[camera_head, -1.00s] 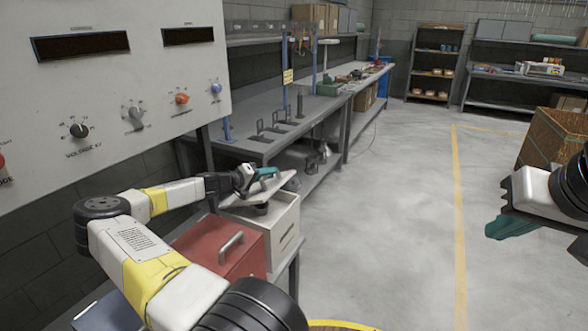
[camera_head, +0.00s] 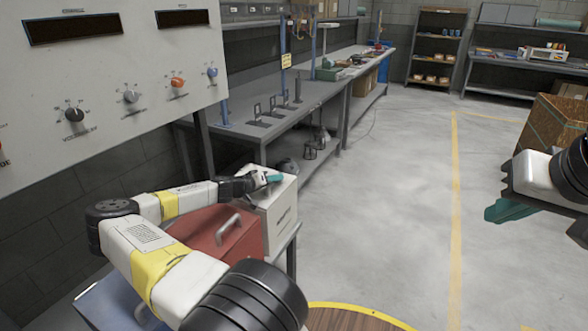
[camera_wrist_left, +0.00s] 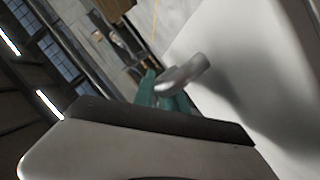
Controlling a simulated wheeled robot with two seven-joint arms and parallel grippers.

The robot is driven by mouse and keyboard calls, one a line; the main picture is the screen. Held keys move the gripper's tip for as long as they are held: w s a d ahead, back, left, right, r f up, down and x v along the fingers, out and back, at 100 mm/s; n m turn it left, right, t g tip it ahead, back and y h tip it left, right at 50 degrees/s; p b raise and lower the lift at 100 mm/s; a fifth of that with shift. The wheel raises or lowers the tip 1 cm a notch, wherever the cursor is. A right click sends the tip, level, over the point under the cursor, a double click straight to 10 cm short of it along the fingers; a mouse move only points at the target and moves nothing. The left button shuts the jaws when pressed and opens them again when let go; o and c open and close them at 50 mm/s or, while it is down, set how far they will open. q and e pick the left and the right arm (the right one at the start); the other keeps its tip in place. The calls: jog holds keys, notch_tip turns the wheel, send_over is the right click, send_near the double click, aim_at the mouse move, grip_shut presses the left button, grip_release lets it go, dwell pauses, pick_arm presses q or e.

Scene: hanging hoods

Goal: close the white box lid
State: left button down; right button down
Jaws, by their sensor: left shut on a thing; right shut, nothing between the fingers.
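The white box (camera_head: 280,222) stands beyond the red box on the stand at the lower left. Its lid (camera_head: 288,184) lies over the top, about flat, with no gap visible from here. My left gripper (camera_head: 272,179) is at the lid's top. In the left wrist view its teal fingers are shut on the lid's silver handle (camera_wrist_left: 184,74), above the pale lid surface (camera_wrist_left: 235,75). My right gripper (camera_head: 500,211) is shut and empty over open floor at the right.
A red box (camera_head: 205,238) with a handle sits directly in front of the white box. A control panel (camera_head: 110,75) is on the left and a grey workbench (camera_head: 290,105) behind. A wooden crate (camera_head: 550,125) stands at the right. The middle floor is clear.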

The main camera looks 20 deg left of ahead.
aim_at(261, 197)
pick_arm(q)
jog(key=shift+a+f, duration=0.1)
jog(key=shift+f, duration=0.15)
jog(key=c, duration=1.4)
grip_release()
jog(key=shift+o, duration=0.2)
jog(key=shift+r, duration=0.1)
jog(key=v, duration=0.7)
jog(key=shift+s, duration=0.35)
jog(key=shift+a, duration=0.1)
